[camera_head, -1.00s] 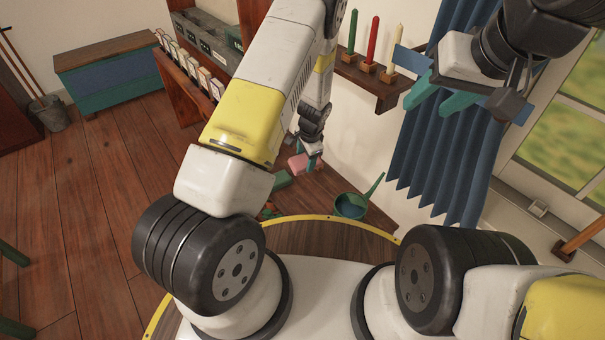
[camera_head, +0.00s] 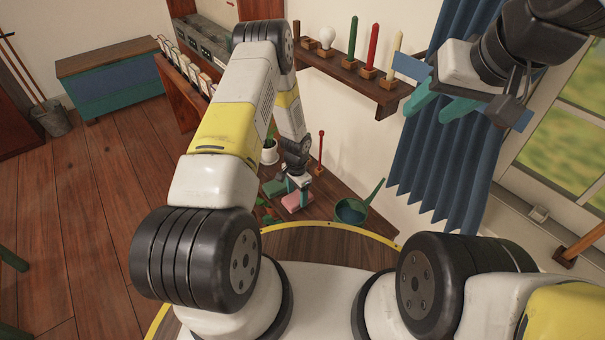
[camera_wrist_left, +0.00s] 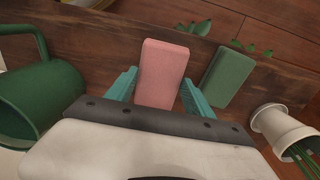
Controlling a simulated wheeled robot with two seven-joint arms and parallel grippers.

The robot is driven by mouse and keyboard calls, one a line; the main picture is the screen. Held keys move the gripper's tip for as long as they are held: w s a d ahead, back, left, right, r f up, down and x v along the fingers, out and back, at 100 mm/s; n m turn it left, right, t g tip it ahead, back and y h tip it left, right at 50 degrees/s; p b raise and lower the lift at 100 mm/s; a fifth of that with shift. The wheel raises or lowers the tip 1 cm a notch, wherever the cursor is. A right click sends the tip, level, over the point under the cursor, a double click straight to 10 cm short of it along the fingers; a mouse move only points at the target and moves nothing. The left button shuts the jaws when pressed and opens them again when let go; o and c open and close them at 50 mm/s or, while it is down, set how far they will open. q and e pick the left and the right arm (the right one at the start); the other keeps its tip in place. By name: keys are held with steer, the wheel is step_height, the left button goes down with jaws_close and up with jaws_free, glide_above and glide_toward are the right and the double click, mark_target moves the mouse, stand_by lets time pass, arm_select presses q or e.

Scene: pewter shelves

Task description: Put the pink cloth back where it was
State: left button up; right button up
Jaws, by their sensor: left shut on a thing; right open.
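The pink cloth (camera_wrist_left: 162,72) looks like a flat folded block and lies between the teal fingers of my left gripper (camera_wrist_left: 160,92) in the left wrist view. In the head view the cloth (camera_head: 298,201) is under my left gripper (camera_head: 298,184), low over a brown wooden surface (camera_head: 335,205). My left gripper is shut on it. I cannot tell whether the cloth touches the wood. My right gripper (camera_head: 438,97) is open and empty, at the upper right before the blue curtain.
A green block (camera_wrist_left: 222,77) lies just right of the cloth in the wrist view. A white pot (camera_wrist_left: 280,125) is further right and a green watering can (camera_wrist_left: 40,100) at left.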

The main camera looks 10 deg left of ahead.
arm_select(q)
step_height(320, 180, down, 3)
steer(key=shift+r, duration=0.1)
steer(key=o, duration=1.3)
steer(key=shift+r, duration=0.1)
